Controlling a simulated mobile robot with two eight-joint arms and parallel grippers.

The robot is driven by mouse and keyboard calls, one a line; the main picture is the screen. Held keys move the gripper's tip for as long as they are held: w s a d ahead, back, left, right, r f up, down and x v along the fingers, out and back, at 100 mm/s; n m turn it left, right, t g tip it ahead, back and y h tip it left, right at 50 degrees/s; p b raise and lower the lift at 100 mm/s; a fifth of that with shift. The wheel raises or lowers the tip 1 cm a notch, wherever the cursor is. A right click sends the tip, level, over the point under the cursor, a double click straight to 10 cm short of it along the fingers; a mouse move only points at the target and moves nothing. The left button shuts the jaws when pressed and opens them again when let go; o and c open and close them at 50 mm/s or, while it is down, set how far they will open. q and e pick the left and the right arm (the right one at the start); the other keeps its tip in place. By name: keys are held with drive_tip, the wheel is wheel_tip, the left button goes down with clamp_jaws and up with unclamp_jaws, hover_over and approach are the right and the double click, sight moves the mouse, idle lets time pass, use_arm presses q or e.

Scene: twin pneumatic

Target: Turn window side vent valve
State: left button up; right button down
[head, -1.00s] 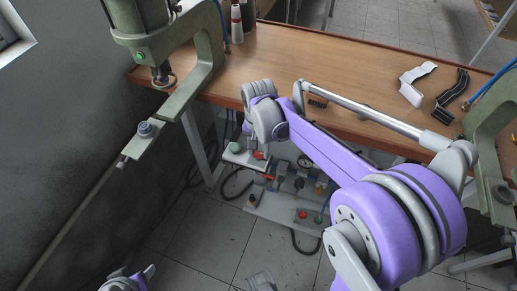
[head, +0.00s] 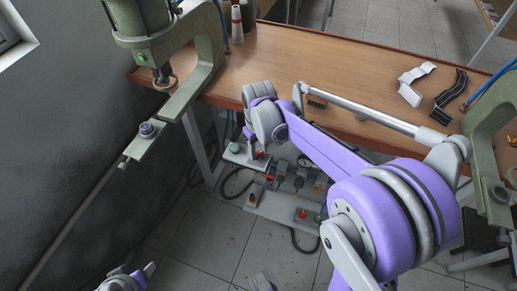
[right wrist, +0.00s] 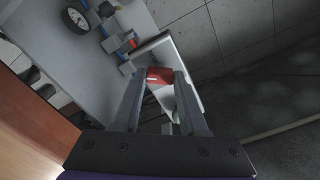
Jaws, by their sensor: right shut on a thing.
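The window side vent valve shows as a red handle (right wrist: 160,75) in the right wrist view, between my two fingertips. In the head view a bit of red (head: 259,154) shows at the small unit below the table's front edge, on the window side. My right gripper (right wrist: 159,82) is shut on this red handle. In the head view the wrist hides most of the right gripper, and the fingers are hard to make out. The valve body behind the fingers is partly hidden.
A pneumatic panel (head: 263,203) with a gauge (head: 305,161), fittings and a red button (head: 302,213) sits under the wooden table (head: 290,62). A green press (head: 205,55) stands at the left near the wall. A dark hose loops by the panel. Floor in front is mostly clear.

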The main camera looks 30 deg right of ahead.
sight(259, 153)
drive_tip(key=n, duration=0.6)
drive_tip(key=shift+n, duration=0.3)
idle(0.5)
drive_tip(key=shift+c, duration=2.2)
unclamp_jaws()
drive_tip(key=shift+r, duration=0.15)
wheel_tip(259, 153, up, 11)
drive_tip(key=p, duration=0.1)
drive_tip(key=shift+f, duration=0.2)
